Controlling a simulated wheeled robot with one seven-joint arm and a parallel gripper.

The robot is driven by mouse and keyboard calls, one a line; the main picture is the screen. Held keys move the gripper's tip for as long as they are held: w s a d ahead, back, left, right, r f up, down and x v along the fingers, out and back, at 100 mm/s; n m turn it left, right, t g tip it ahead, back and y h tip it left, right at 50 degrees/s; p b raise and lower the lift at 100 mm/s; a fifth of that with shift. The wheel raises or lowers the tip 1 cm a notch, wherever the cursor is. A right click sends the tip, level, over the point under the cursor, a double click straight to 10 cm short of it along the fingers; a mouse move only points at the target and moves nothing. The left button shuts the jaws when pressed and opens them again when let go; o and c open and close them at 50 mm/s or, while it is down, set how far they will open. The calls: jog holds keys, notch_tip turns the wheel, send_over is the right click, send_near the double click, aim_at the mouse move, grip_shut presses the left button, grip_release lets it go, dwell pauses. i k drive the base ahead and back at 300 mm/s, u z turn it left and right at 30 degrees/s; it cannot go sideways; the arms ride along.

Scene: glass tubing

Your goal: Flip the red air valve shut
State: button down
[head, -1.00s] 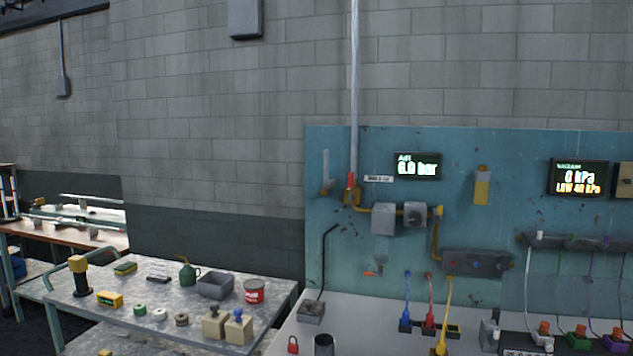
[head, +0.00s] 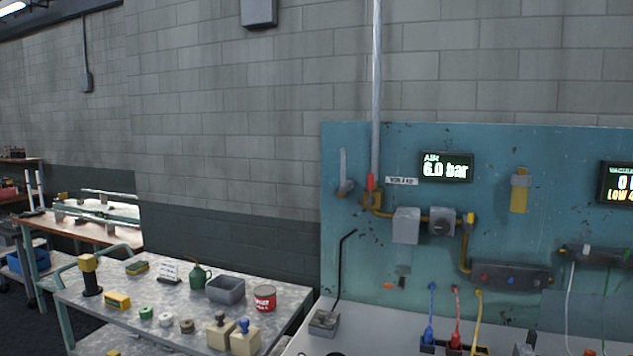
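The red air valve handle (head: 370,182) stands upright on a brass valve body (head: 373,199) at the foot of the vertical grey pipe (head: 377,90). It is on the left part of the teal panel (head: 345,270). A display (head: 446,166) to its right reads AIR 6.0 bar. A small label (head: 401,181) sits between them. My gripper is not in view, and nothing touches the valve.
A metal side table (head: 85,310) on the left holds a grey bin (head: 226,290), a red can (head: 265,298), a green oiler (head: 199,275) and stamps. A bent black rod on a base (head: 324,322) stands on the bench below the valve. The space before the valve looks clear.

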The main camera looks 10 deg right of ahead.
aim_at(371, 200)
jog(key=z, duration=0.3)
jog(key=i, duration=1)
jog(key=z, duration=0.7)
